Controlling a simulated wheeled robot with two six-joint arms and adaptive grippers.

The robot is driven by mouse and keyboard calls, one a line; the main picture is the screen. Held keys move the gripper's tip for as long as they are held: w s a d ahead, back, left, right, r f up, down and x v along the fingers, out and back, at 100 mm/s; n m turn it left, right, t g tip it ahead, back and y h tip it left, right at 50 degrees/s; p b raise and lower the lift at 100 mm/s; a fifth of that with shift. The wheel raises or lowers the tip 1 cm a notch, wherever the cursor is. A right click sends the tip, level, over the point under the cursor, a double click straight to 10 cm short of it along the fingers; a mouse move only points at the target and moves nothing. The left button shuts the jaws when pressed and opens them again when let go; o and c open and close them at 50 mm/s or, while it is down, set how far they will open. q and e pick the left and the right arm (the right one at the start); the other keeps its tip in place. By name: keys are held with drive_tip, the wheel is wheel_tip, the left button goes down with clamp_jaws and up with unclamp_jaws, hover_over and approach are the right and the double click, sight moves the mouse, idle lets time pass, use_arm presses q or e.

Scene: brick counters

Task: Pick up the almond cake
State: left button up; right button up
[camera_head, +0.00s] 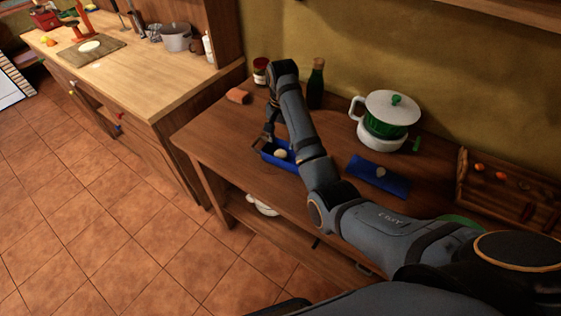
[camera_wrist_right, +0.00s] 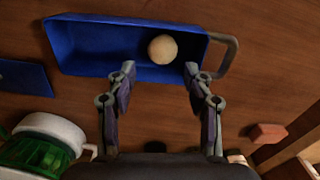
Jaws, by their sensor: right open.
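A pale round cake (camera_head: 281,154), which looks like the almond cake, lies in a blue tray (camera_head: 265,152) on the wooden counter. In the right wrist view the cake (camera_wrist_right: 163,49) sits inside the blue tray (camera_wrist_right: 90,45), towards the end with the grey handle. My right gripper (camera_head: 268,136) is over the tray, partly hidden by its own arm. In the wrist view its two fingers (camera_wrist_right: 160,70) are spread apart, with nothing between them; the cake shows just beyond the fingertips. My left gripper is not in view.
A flat blue mat (camera_head: 365,178) with a small pale item lies right of the tray. A white and green pot (camera_head: 390,112), a dark bottle (camera_head: 316,84), a jar (camera_head: 260,70) and an orange-brown block (camera_head: 238,96) stand behind. A wooden crate (camera_head: 480,190) is at right.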

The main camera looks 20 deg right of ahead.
sight(281, 153)
drive_tip(key=shift+w+f, duration=0.1)
drive_tip(key=shift+f, duration=0.55)
drive_tip(key=shift+w, duration=0.1)
drive_tip(key=f+b, duration=0.3)
drive_tip(key=shift+s+a, duration=0.15)
drive_tip(key=shift+s, duration=0.1)
drive_tip(key=shift+f, duration=0.3)
drive_tip(key=shift+w+f, duration=0.2)
drive_tip(key=shift+f, duration=0.45)
drive_tip(key=shift+s, duration=0.1)
drive_tip(key=shift+c, duration=0.7)
drive_tip(key=c, duration=0.6)
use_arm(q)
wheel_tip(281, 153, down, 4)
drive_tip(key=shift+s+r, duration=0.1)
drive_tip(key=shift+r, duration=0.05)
use_arm(e)
drive_tip(key=shift+o, duration=0.2)
use_arm(q)
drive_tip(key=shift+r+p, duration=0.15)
drive_tip(key=shift+p, duration=0.2)
use_arm(e)
drive_tip(key=shift+r, duration=0.2)
